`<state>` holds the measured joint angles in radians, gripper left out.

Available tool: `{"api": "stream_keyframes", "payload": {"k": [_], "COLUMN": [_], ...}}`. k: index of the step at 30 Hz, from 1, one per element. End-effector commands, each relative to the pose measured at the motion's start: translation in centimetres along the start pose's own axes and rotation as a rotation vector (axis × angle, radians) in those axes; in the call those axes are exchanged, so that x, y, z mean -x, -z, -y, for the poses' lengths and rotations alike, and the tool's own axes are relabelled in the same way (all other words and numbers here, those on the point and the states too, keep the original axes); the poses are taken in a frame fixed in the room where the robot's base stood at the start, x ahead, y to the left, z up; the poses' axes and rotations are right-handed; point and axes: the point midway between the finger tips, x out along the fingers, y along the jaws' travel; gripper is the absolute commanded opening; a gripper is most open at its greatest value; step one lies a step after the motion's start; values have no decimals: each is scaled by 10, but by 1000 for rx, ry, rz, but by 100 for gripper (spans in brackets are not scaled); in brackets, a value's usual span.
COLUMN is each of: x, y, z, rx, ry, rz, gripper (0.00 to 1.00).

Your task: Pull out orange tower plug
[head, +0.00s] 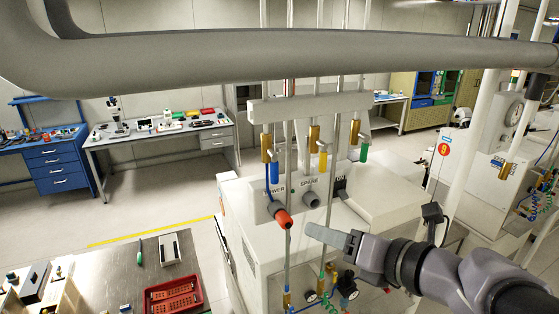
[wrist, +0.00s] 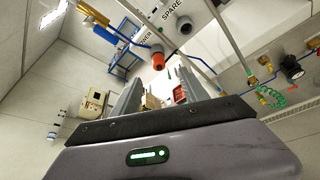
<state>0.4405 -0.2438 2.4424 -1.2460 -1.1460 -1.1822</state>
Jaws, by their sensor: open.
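The orange plug (head: 281,216) sits in the socket under the POWER label on the white machine tower (head: 250,215). Its orange end points outward and down. In the wrist view the orange plug (wrist: 158,62) is just beyond my fingertips, near the middle. My gripper (head: 318,234) is to the right of the plug in the head view, apart from it. In the wrist view my gripper (wrist: 160,82) has its two fingers spread with nothing held between them.
An empty grey SPARE socket (head: 311,200) is right of the plug. Thin vertical pipes (head: 288,160) with brass fittings and blue, yellow and green sleeves stand close by. Gauges and valves (head: 347,283) are below my gripper. A red tray (head: 172,295) lies on a bench at lower left.

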Motion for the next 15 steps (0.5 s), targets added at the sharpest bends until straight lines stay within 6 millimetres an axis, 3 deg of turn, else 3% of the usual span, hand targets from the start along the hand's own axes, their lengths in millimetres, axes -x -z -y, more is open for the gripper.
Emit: {"api": "stream_keyframes", "payload": {"k": [9, 15], "x": [-85, -114], "y": [0, -1], "z": [-1, -1], "rx": [-4, -3], "ry": [-2, 0], "rz": [-2, 1], "gripper": [52, 52]}}
